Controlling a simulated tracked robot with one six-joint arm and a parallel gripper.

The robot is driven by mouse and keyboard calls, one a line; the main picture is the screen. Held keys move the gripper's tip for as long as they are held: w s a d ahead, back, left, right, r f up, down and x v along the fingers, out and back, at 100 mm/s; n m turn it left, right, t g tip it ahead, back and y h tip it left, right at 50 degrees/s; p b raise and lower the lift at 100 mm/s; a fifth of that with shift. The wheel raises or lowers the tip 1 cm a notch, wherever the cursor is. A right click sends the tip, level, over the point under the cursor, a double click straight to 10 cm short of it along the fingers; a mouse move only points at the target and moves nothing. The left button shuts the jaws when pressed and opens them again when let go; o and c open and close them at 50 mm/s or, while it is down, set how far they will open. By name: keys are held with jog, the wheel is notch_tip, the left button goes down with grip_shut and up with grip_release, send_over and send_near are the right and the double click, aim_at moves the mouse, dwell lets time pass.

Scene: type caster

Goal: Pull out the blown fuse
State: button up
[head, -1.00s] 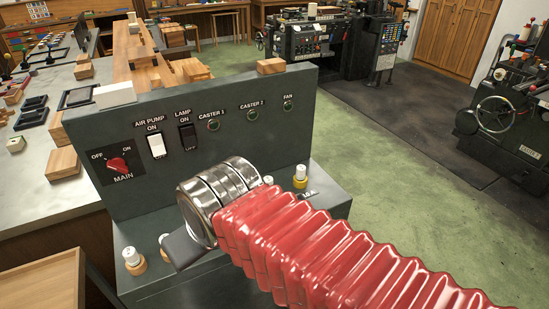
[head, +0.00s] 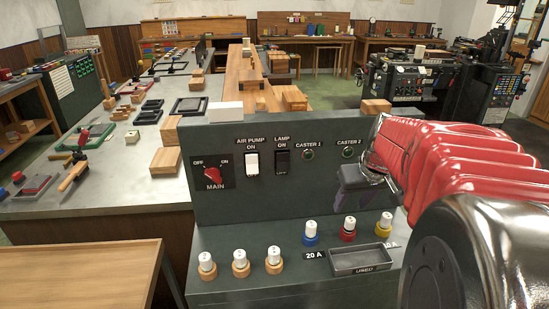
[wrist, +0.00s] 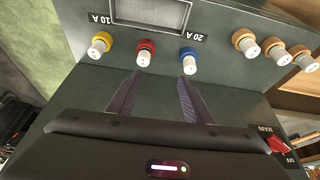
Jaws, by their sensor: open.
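Several white-capped fuses stand upright on the shelf of the dark control panel (head: 300,180). Three have orange collars (head: 207,266) at the left. The others have a blue collar (head: 310,236), a red collar (head: 348,233) and a yellow collar (head: 383,228). I cannot tell which fuse is blown. My gripper (wrist: 159,77) is open and empty in the wrist view; its fingertips lie short of the red-collared fuse (wrist: 145,51) and the blue-collared fuse (wrist: 188,60).
A shallow grey tray (head: 361,261) sits in front of the coloured fuses, between the 20 A and 10 A labels. The upright panel carries a red MAIN switch (head: 211,172) and two rocker switches. A wooden table (head: 80,275) stands at the lower left.

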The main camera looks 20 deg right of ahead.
aim_at(351, 220)
jog(key=d, duration=0.4)
jog(key=shift+d+f, duration=0.1)
jog(key=shift+f, duration=0.3)
jog(key=shift+f, duration=0.15)
jog(key=x, duration=1.3)
jog(key=shift+f, duration=0.25)
grip_shut()
dwell(0.4)
